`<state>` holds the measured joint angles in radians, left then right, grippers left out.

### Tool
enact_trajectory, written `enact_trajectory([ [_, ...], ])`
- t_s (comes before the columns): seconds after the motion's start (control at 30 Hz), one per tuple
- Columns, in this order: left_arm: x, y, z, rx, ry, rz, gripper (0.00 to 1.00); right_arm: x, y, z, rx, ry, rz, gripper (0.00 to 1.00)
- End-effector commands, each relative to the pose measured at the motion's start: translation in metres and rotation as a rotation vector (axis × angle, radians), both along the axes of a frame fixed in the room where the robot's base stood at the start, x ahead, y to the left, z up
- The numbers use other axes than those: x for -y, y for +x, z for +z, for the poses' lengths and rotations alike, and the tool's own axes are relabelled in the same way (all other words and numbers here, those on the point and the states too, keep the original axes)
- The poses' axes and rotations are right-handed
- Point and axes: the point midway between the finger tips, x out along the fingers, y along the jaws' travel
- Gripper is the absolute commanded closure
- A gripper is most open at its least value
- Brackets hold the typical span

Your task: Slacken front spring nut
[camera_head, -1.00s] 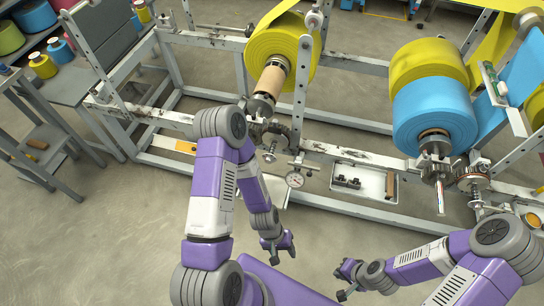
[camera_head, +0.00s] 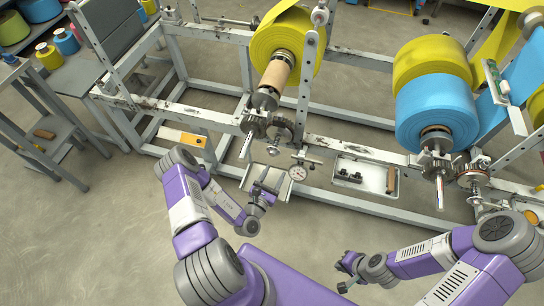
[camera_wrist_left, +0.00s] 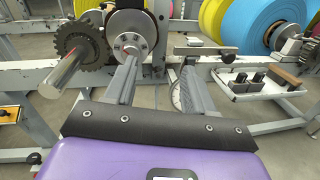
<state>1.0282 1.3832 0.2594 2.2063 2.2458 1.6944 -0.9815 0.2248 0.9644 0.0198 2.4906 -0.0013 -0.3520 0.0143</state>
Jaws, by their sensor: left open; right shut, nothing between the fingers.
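A brake disc (camera_head: 281,130) sits on the rail beside a toothed gear (camera_head: 253,124). Below it is a round metal knob or nut (camera_head: 273,152) with a spring partly hidden behind it. In the left wrist view the flanged hub (camera_wrist_left: 130,45) faces me, beside the gear (camera_wrist_left: 82,47). My left gripper (camera_head: 264,186) is open and empty below the knob; its two fingers (camera_wrist_left: 160,68) show apart, with the left fingertip overlapping the hub's lower edge. Contact cannot be told. A similar spring and nut (camera_head: 476,200) stands at the right station. My right gripper (camera_head: 345,275) is shut and empty, low over the floor.
A dial gauge (camera_head: 297,173) hangs just right of my left gripper. A white tray (camera_head: 364,177) with black parts lies on the frame. A shaft end (camera_head: 246,146) sticks out near the gear. Yellow (camera_head: 284,45) and blue (camera_head: 437,112) rolls stand behind.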

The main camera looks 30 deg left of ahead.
Motion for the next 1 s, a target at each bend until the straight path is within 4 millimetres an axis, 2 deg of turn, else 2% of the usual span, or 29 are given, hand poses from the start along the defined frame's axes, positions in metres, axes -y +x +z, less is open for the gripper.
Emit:
enact_trajectory([
  [0.03,-0.013,-0.003,-0.004,-0.011,0.013,0.065,0.46,0.0,0.0,0.001,0.0,0.0,0.0,1.0],
  [0.1,-0.026,-0.006,-0.007,-0.022,0.032,0.126,0.46,0.0,0.0,0.001,0.0,0.0,0.0,1.0],
  [0.2,-0.034,-0.002,-0.009,-0.026,0.043,0.16,0.46,0.0,0.0,-0.001,0.0,0.0,0.0,1.0],
  [0.6,-0.047,0.055,-0.01,-0.025,0.042,0.157,0.46,0.0,0.0,-0.016,0.0,0.0,0.0,1.0],
  [0.77,-0.048,0.064,-0.009,-0.027,0.041,0.154,0.46,0.0,0.0,-0.018,0.0,0.0,0.0,1.0],
  [1.0,-0.048,0.065,-0.009,-0.028,0.04,0.154,0.46,0.0,0.0,-0.017,0.0,0.0,0.0,1.0],
])
